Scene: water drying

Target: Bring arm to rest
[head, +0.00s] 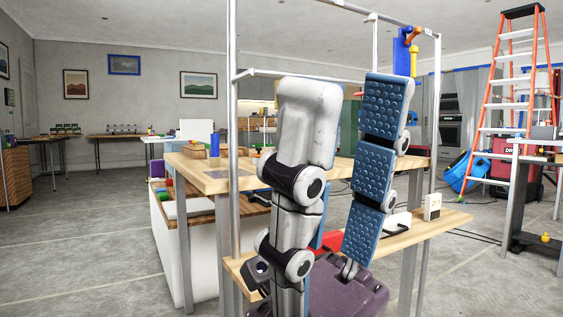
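My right gripper (347,98) fills the middle of the head view, close to the camera, with its fingers pointing up. One grey finger with dark joints shows its back on the left. The other finger, on the right, shows its blue studded pads. The fingers stand apart, with nothing visible held between them. The purple palm is at the bottom edge, and the rest of the arm is out of the picture. My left gripper is not in view.
A wooden workbench (205,183) with a metal frame (233,130) stands behind the gripper. A small white device (432,206) sits on its lower shelf. An orange ladder (502,100) and a blue bag (462,175) are at the right.

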